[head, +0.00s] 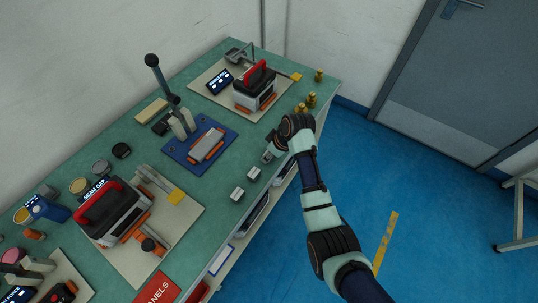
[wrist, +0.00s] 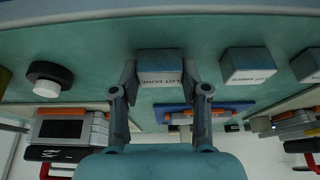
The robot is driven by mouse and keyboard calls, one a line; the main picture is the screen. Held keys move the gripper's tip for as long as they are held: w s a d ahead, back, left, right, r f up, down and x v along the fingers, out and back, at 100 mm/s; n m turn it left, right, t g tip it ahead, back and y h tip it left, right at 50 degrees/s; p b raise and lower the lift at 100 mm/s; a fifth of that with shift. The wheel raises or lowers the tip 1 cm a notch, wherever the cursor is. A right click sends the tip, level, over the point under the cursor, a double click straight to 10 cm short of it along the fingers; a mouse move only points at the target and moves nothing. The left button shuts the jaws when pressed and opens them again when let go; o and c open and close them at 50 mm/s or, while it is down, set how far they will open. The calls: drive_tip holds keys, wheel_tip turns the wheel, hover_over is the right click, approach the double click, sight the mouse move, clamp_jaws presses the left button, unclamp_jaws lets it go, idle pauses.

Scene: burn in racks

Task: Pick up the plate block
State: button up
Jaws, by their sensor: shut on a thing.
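My gripper (head: 270,152) is low over the front edge of the green bench in the head view. In the wrist view its two fingers (wrist: 158,92) stand on either side of a small grey block (wrist: 160,66) with a white labelled face, and are shut on it. The block appears to be at the bench surface; any gap beneath is not clear. Two similar grey blocks (head: 237,194) (head: 253,173) stand in a row beside it along the bench edge.
A blue base (head: 180,153) with a lever press is behind my gripper. Red-handled devices stand on pale boards (head: 205,90) (head: 186,213) to either side. Brass weights (head: 311,99) stand near the edge. Blue floor (head: 400,190) is open to the right.

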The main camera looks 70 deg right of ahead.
wheel_tip(320, 180, up, 20)
drive_tip(key=p, duration=0.5)
drive_tip(key=shift+p, duration=0.35)
